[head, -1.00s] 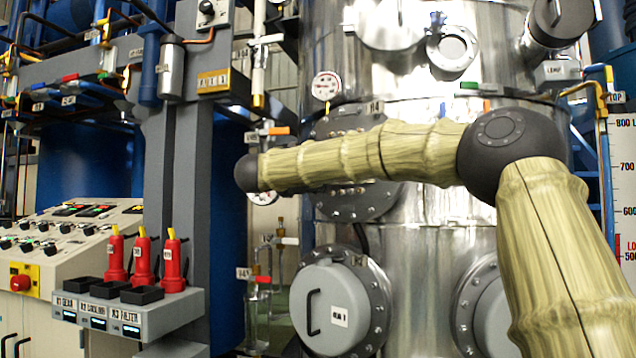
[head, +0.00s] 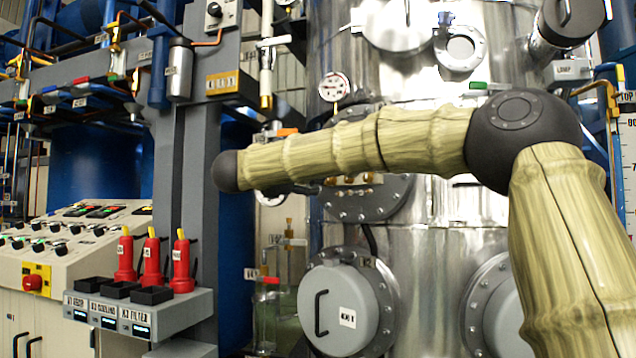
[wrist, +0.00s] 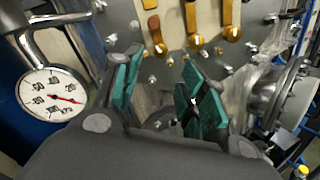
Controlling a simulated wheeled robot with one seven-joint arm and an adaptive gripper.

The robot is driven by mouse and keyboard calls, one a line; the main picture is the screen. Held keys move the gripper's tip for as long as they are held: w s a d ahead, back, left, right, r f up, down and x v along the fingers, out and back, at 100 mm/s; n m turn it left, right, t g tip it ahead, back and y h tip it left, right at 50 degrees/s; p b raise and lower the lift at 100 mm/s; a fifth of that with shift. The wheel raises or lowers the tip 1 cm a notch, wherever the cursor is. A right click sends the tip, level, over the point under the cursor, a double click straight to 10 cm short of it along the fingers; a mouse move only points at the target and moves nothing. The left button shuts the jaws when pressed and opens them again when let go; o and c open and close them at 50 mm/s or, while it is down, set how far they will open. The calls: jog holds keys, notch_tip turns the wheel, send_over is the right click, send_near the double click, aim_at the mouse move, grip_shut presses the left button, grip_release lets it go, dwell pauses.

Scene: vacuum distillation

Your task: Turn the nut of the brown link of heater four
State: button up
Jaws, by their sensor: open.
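In the wrist view my gripper (wrist: 160,88) is open, its green-padded fingers apart with nothing between them. Beyond the fingertips is a grey flange plate with several bolts. Brass-brown links (wrist: 192,20) hang down its upper part, each with a rounded nut at its lower end, such as the nut (wrist: 195,41). I cannot tell which link is the brown one of the task. The nuts stand a little beyond the fingertips, apart from them. In the head view the round flange (head: 372,203) on the steel column is partly hidden behind my arm, with brass bits showing under it.
A dial gauge (wrist: 52,94) on a bent pipe stands close left of my gripper in the wrist view. Another flanged port (wrist: 290,95) is at right.

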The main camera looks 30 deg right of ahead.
jog(key=shift+v, duration=2.2)
